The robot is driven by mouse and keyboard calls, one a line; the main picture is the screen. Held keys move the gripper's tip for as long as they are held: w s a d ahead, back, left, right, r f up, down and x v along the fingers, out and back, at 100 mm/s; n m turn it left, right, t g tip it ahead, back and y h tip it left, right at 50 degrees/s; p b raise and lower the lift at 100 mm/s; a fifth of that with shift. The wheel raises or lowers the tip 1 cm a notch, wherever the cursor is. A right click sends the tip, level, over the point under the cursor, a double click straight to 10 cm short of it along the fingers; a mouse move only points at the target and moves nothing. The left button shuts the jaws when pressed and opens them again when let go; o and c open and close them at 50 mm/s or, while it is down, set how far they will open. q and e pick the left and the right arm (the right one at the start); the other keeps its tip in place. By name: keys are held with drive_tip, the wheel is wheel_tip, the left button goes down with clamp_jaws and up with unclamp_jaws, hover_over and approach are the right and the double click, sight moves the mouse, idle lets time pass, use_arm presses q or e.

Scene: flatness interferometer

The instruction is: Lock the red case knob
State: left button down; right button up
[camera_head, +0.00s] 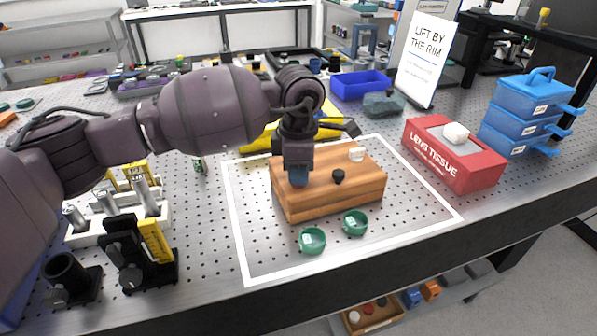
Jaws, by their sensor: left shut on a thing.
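A wooden case (336,197) lies on the perforated table inside a white outlined square. On its top are a pale knob (356,154) at the back right and a dark knob (338,176) near the middle. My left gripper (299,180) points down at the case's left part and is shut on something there. A bluish patch shows at its tip; the held thing is mostly hidden by the gripper, and I cannot tell its colour or turn. No red knob is plainly visible. My right gripper is not in view.
Two green round caps (313,240) lie in front of the case. A red lens tissue box (454,157) and blue drawers (524,110) stand right. Black holders (136,262) and a white rack stand left. A yellow object lies behind the case. A sign stands at the back.

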use_arm(q)
drive_tip(key=m+b, duration=0.1)
drive_tip(key=m, duration=0.1)
drive_tip(key=shift+f+m, duration=0.15)
drive_tip(key=shift+m, duration=1.15)
drive_tip(key=m+b, duration=0.1)
drive_tip(key=m, duration=0.1)
drive_tip(key=shift+m, duration=0.3)
drive_tip(key=shift+m+b, duration=0.55)
drive_tip(key=shift+m, duration=0.35)
drive_tip(key=shift+m+b, duration=0.45)
drive_tip(key=shift+m, duration=0.65)
drive_tip(key=shift+m+b, duration=0.3)
drive_tip(key=shift+m, duration=0.6)
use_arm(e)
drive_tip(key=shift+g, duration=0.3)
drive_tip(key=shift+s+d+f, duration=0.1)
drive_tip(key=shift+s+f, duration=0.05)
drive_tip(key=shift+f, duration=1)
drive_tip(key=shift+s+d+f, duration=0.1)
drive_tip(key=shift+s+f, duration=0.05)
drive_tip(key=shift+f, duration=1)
use_arm(q)
drive_tip(key=shift+r, duration=0.2)
drive_tip(key=c, duration=1.2)
unclamp_jaws()
